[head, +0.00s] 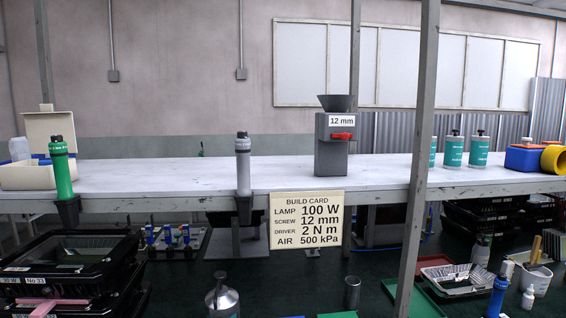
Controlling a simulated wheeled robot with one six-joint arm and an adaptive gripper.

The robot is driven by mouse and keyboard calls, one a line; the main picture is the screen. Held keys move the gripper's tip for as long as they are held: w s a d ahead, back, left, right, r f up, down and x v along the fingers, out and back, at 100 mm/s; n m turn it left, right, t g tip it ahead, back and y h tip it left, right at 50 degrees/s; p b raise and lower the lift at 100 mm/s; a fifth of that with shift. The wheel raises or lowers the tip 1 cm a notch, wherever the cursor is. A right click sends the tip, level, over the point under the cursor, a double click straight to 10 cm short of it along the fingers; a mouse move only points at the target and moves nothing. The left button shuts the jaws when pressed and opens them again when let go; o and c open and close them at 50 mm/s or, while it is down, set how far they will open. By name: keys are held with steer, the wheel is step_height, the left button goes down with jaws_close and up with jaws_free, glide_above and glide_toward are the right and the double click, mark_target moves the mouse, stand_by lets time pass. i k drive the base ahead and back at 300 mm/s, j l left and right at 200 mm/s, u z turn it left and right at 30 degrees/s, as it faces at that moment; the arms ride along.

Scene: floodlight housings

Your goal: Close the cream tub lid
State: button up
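The cream tub (25,180) stands at the far left end of the white bench. Its cream lid (52,127) is open and stands upright at the back of the tub. A small tab (46,107) is on the lid's top edge. The tub holds a pale blue-white item (19,149) and perhaps others, partly hidden by its walls. A green driver-like tool (62,170) in a dark holder stands in front of the tub's right side and covers part of it. My gripper is not in view.
A grey tool (243,165) hangs in a holder on the bench's front edge. A grey dispenser marked 12 mm (331,150) and teal canisters (454,150) stand further right. The bench top (160,172) is clear between tub and grey tool. A post (418,150) crosses the view.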

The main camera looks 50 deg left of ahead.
mark_target(40, 126)
steer(key=u, duration=5.25)
steer(key=i+j+u, duration=0.4)
steer(key=i+u, duration=0.25)
steer(key=i+l+z, duration=0.2)
steer(key=i+z, duration=0.55)
steer(key=i, duration=0.2)
steer(key=i+z, duration=0.4)
steer(key=i+l+z, duration=0.15)
steer(key=i+z, duration=0.65)
steer(key=i+j+z, duration=0.15)
steer(key=i+z, duration=0.25)
steer(key=i+j+z, duration=0.4)
steer(key=i+l+z, duration=0.3)
steer(key=i, duration=0.65)
steer(key=i+j+z, duration=0.25)
steer(key=i, duration=0.7)
steer(key=i+l, duration=0.05)
steer(key=l, duration=0.05)
